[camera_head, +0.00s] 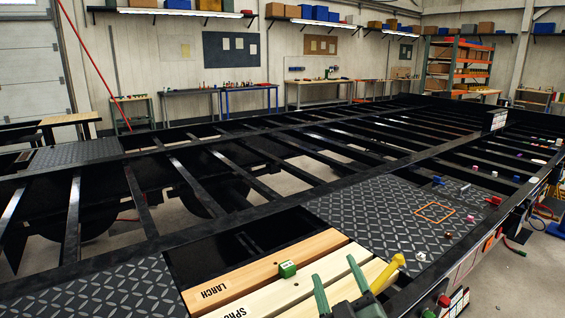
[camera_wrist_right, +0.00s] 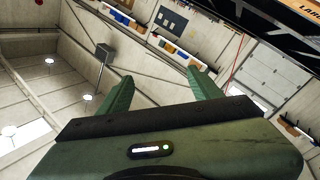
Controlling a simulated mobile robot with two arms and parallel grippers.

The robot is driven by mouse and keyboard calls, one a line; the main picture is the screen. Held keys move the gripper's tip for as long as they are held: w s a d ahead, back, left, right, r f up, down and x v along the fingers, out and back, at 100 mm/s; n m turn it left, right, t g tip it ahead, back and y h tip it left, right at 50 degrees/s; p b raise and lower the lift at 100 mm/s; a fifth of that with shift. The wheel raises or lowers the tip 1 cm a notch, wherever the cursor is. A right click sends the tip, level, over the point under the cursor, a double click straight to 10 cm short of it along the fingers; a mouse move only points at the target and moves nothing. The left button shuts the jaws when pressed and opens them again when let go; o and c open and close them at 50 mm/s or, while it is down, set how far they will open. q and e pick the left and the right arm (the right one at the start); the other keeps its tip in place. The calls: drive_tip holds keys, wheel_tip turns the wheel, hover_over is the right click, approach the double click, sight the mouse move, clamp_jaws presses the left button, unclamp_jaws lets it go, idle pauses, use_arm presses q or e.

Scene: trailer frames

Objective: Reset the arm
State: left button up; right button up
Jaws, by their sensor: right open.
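My right gripper (camera_head: 338,279) comes in at the bottom of the head view, its two green fingers apart with nothing between them. It hangs over the light wooden planks. In the right wrist view the same open gripper (camera_wrist_right: 160,88) points toward the walls and ceiling, with nothing held. My left gripper is not in view.
A plank marked LARCH (camera_head: 235,283) lies on the black trailer frame (camera_head: 265,213), with a small green block (camera_head: 287,269) on the planks. A yellow piece (camera_head: 388,273) shows right beside the gripper. Small parts lie on the tread plate (camera_head: 370,215). Workbenches line the far wall.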

drive_tip(key=s+d+f+m+g+h, duration=0.1)
drive_tip(key=s+d+f+m+g, duration=0.15)
drive_tip(key=f, duration=0.35)
drive_tip(key=s+d+f+m+g+h, duration=0.1)
drive_tip(key=s+d+f+g+h, duration=0.15)
drive_tip(key=f, duration=0.35)
drive_tip(key=s+d+f+m+g, duration=0.1)
drive_tip(key=s+d+f+g, duration=0.1)
drive_tip(key=s+f+g, duration=0.45)
drive_tip(key=s+d+f+m+g+y, duration=0.1)
drive_tip(key=s+f, duration=0.2)
drive_tip(key=s, duration=0.7)
drive_tip(key=s+d+f+m+g, duration=0.1)
drive_tip(key=s+d+f+g, duration=0.15)
drive_tip(key=s+f, duration=0.45)
drive_tip(key=s+f+g+b, duration=0.1)
drive_tip(key=s+f+b, duration=0.1)
drive_tip(key=f, duration=1.3)
drive_tip(key=s+f+g+b, duration=0.1)
drive_tip(key=s+f+b, duration=0.15)
drive_tip(key=f, duration=1.35)
drive_tip(key=s+d+f+g+b, duration=0.1)
drive_tip(key=s+d+f+b, duration=0.1)
drive_tip(key=s+f, duration=1.3)
wheel_tip(320, 180, down, 2)
drive_tip(key=shift+s+f+b, duration=0.1)
drive_tip(key=shift+s+b, duration=0.3)
drive_tip(key=shift+b, duration=0.15)
